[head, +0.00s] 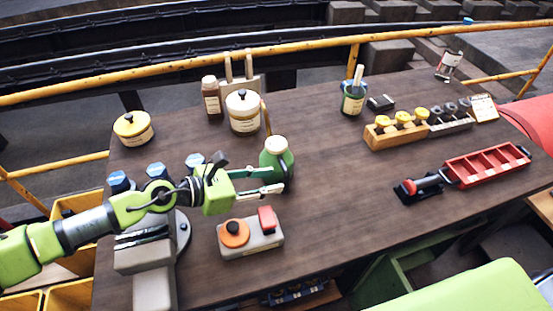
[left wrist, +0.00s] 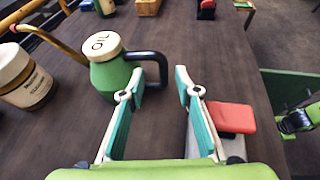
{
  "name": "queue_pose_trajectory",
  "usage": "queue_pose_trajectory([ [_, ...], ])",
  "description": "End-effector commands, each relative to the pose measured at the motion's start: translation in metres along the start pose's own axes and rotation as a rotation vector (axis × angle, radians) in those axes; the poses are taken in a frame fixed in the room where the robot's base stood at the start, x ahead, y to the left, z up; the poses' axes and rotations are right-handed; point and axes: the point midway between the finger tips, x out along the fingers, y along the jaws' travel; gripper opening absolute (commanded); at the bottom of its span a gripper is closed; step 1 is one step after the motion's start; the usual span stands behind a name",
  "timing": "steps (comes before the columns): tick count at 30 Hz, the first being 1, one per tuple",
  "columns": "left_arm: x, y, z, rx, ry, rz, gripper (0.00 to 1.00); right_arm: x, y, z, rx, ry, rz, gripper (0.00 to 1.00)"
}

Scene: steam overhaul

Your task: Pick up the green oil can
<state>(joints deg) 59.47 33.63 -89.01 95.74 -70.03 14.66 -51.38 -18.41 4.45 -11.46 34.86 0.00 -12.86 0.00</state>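The green oil can (head: 278,156) stands upright on the brown workbench (head: 330,190), with a cream lid, a yellow spout at the back and a dark handle. In the left wrist view the can (left wrist: 108,76) is marked OIL, and its black handle (left wrist: 158,62) points right. My left gripper (head: 280,180) comes in from the left, its fingers overlapping the can's lower part in the head view. In the left wrist view this gripper (left wrist: 158,88) is open and empty, with the handle just beyond the fingertips. Contact cannot be told.
A grey box (head: 252,243) with orange and red parts sits just in front of the can. A cream jar (head: 243,116) and a brown bottle (head: 212,100) stand behind it. A red tray (head: 487,166) lies at right. The bench middle is clear.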

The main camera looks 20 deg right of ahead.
Motion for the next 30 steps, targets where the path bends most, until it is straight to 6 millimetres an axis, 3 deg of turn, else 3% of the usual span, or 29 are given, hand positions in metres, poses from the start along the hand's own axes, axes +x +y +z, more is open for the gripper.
queue_pose_trajectory([
  [10,0.031,-0.006,0.000,-0.003,0.000,-0.002,0.30,-0.013,0.006,-0.041,-0.001,0.059,0.007,0.15],
  [16,0.057,-0.007,-0.003,-0.001,-0.001,0.000,0.30,-0.015,0.005,-0.035,-0.001,0.050,0.006,0.15],
  [25,0.062,-0.007,-0.004,-0.001,0.000,0.001,0.30,-0.015,0.006,-0.021,-0.002,0.029,0.006,0.15],
  [26,0.062,-0.007,-0.004,-0.001,0.000,0.001,0.28,-0.015,0.006,-0.021,-0.002,0.029,0.006,0.15],
  [29,0.062,-0.007,-0.004,-0.001,0.000,0.001,0.02,-0.015,0.006,-0.021,-0.002,0.029,0.006,0.15],
  [30,0.062,-0.007,-0.004,-0.001,0.000,0.001,0.00,-0.015,0.006,-0.021,-0.002,0.030,0.006,0.15],
])
